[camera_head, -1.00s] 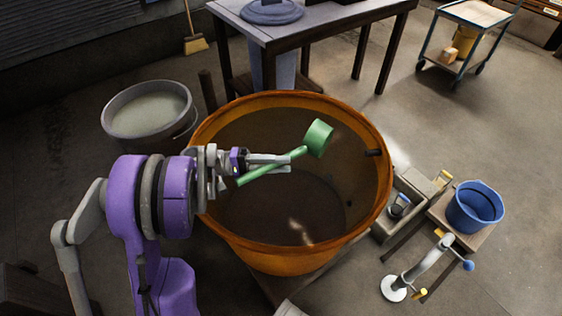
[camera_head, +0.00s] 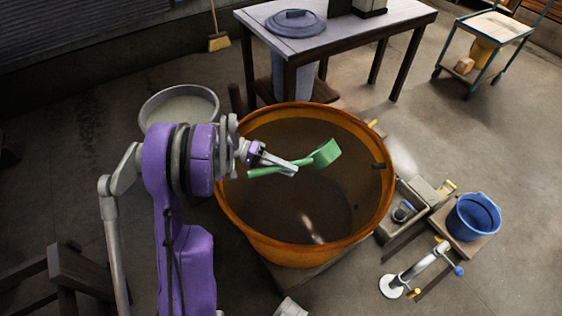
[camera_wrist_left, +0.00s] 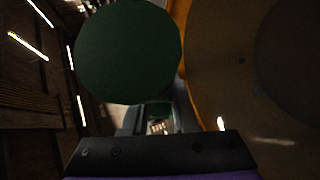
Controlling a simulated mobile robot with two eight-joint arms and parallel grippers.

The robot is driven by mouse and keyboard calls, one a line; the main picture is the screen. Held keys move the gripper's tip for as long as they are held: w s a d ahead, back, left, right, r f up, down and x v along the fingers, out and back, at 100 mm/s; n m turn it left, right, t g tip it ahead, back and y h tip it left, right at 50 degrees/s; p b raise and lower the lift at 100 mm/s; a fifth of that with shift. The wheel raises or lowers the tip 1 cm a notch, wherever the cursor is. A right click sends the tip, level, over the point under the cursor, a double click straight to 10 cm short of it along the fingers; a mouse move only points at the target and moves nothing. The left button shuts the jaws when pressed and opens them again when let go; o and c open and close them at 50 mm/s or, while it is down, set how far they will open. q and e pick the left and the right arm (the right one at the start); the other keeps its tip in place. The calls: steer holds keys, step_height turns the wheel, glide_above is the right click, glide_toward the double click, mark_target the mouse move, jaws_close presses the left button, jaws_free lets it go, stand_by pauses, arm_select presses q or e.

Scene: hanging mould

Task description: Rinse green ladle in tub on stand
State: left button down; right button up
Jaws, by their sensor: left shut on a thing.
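The green ladle (camera_head: 325,153) is in my left gripper (camera_head: 293,168), which is shut on its handle. The ladle is over the large orange tub (camera_head: 232,214), its cup toward the tub's far right and its handle end pointing left. Whether the cup touches anything inside the tub is unclear. In the left wrist view the ladle's round cup (camera_wrist_left: 128,50) looks dark green and fills the upper left, with the orange tub wall (camera_wrist_left: 215,70) to the right. My right gripper is not in view.
A grey tub (camera_head: 146,118) with pale contents stands behind my left arm. A blue bucket (camera_head: 473,217) sits on a small stand (camera_head: 440,218) at right, near a metal hand lever (camera_head: 418,268). A table (camera_head: 400,22) with a lidded pot stands behind. Open floor lies far right.

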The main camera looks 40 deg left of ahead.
arm_select(q)
steer(key=d+r+m+y+p, duration=0.1)
steer(key=y+p, duration=0.2)
steer(key=d+r+m+y+p, duration=0.1)
steer(key=y+p, duration=0.3)
steer(key=d+r+m+y+p, duration=0.1)
steer(key=d+r+y+p, duration=0.1)
steer(key=y+p, duration=0.1)
steer(key=shift+g+y+p, duration=0.4)
steer(key=shift+p, duration=0.25)
